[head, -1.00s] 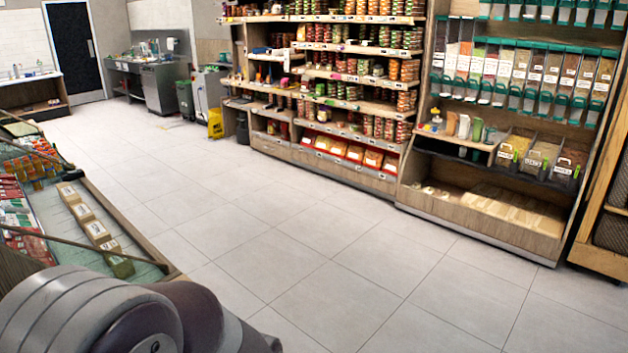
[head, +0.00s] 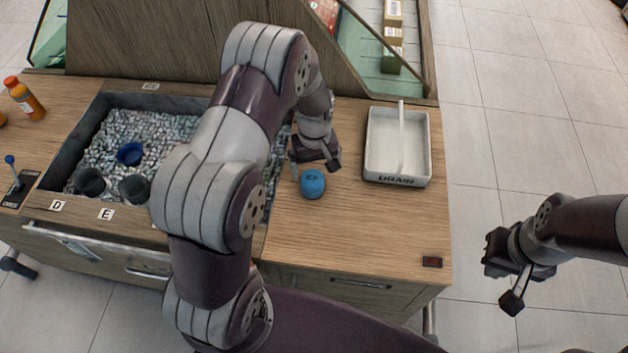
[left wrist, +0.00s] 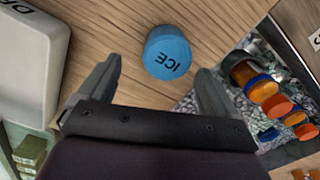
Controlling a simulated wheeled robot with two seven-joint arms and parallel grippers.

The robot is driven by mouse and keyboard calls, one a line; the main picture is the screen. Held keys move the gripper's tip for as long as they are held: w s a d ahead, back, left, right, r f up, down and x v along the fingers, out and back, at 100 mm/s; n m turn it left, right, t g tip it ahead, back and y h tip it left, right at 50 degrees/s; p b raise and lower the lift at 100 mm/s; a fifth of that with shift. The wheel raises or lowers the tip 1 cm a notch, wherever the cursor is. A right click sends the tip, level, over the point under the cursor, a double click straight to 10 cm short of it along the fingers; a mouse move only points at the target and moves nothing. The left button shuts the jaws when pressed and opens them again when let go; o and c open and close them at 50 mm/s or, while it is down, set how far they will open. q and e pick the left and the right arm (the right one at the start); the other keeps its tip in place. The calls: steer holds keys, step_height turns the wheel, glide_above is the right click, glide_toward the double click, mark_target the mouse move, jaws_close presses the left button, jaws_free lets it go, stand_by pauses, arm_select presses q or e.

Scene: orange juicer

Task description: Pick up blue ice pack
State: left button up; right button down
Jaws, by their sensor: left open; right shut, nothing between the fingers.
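The blue ice pack (head: 312,184) is a small round blue piece on the wooden counter (head: 340,235), left of the white drain tray. In the left wrist view the ice pack (left wrist: 167,52) shows the word ICE and lies ahead of and between the fingertips, apart from them. My left gripper (head: 316,166) is over the counter just behind the ice pack, and it is open and empty; its two fingers also show in the left wrist view (left wrist: 155,88). My right gripper (head: 507,285) is shut and empty, out over the floor to the right of the counter.
The white tray (head: 424,178) marked DRAIN stands right of the ice pack. A sunken bin of crushed ice (head: 115,125) with a blue cup (head: 130,153) and dark cups lies at left. An orange bottle (head: 25,98) stands at far left. A wooden panel (head: 140,45) rises behind.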

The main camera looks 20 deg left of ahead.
mark_target(312, 178)
arm_select(q)
steer(key=shift+s+a+f, duration=0.1)
steer(key=shift+s+f, duration=0.25)
steer(key=shift+f, duration=0.3)
steer(key=shift+s+a+f, duration=0.1)
steer(key=shift+s+f, duration=0.2)
steer(key=shift+f, duration=0.3)
steer(key=shift+s+f, duration=0.15)
steer(key=shift+w+f, duration=0.2)
steer(key=shift+w, duration=0.05)
steer(key=shift+d, duration=0.1)
steer(key=c, duration=0.3)
steer(key=shift+s+r, duration=0.1)
steer(key=c, duration=0.9)
arm_select(e)
steer(key=shift+s+r, duration=0.3)
steer(key=shift+s, duration=0.35)
